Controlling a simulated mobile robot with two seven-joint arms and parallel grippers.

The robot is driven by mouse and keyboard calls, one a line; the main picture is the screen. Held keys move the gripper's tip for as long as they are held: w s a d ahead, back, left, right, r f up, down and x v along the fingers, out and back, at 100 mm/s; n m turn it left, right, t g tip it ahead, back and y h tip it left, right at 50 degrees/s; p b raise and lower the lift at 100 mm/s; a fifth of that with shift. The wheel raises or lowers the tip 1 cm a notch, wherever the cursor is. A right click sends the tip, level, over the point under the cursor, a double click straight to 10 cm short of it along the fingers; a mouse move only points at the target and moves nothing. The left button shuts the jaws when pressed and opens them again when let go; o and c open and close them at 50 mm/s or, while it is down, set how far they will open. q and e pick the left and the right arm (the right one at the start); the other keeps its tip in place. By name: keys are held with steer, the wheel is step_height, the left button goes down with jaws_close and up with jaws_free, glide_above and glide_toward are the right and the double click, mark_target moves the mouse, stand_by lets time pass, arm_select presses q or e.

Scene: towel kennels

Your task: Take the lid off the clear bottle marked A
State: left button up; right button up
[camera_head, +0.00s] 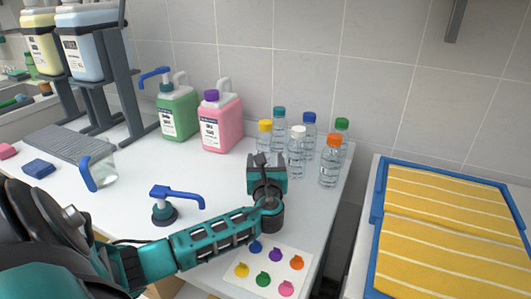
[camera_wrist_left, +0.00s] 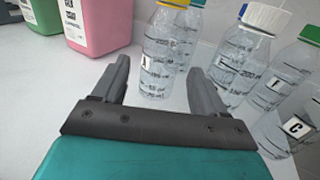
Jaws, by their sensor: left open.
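Several clear bottles with coloured lids stand in a cluster at the right of the counter. The yellow-lidded bottle (camera_head: 264,144) is nearest my left gripper (camera_head: 267,160), which hides its lower part in the head view. In the left wrist view, this bottle (camera_wrist_left: 168,55) stands just ahead, between the lines of the open, empty fingers (camera_wrist_left: 160,76). Its white label is turned partly away, and I cannot read the letter surely. The white-lidded bottle (camera_head: 297,155) stands to its right, near the right finger (camera_wrist_left: 203,95). I cannot make out an A on any bottle.
Teal-, blue-, green- and orange-lidded bottles (camera_head: 330,163) crowd behind and to the right. Pink (camera_head: 221,128) and green (camera_head: 179,115) jugs stand left. A loose blue pump (camera_head: 177,205) and a card with coloured dots (camera_head: 268,270) lie nearer.

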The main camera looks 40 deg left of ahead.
mark_target(265, 147)
arm_select(q)
steer(key=x, duration=0.3)
steer(key=shift+f, duration=0.1)
steer(key=shift+w+a+b, duration=0.35)
steer(key=shift+w, duration=0.05)
steer(key=b+x, duration=0.1)
steer(key=x, duration=0.3)
steer(key=shift+w+f, duration=0.15)
steer(key=shift+w, duration=0.1)
steer(key=shift+w+a+b, duration=0.25)
steer(key=shift+b, duration=0.05)
